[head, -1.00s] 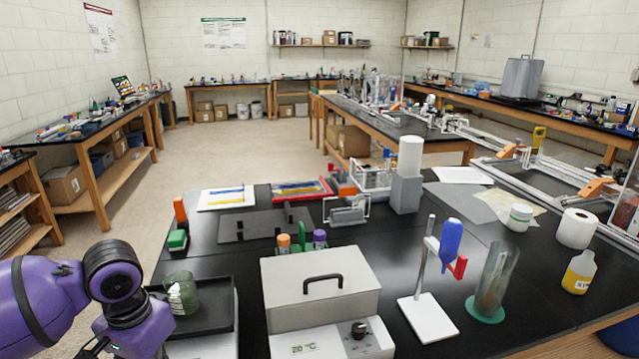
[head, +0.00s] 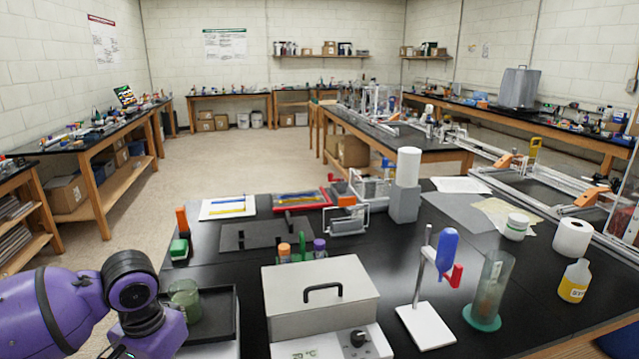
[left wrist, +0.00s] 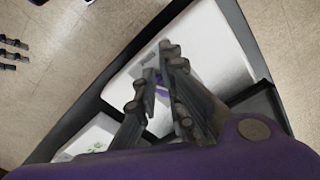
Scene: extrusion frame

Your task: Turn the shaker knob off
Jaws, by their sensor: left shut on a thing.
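The shaker is at the lower left of the head view, with a black tray (head: 217,318) on a white body (head: 228,349). A green-tinted glass beaker (head: 186,300) stands on the tray. My purple left arm covers the tray's left front, and its fingers are out of sight below the picture. In the left wrist view, my left gripper (left wrist: 157,72) is shut over the shaker's white panel (left wrist: 207,45). Its fingers hide most of what they hold, which appears to be the shaker knob. My right gripper is in neither view.
A grey lidded box (head: 320,305) with its own black knob (head: 358,338) stands right of the shaker. A stand (head: 425,320) holding a blue tool and a glass cylinder (head: 487,290) are farther right. Black bench top is clear between them.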

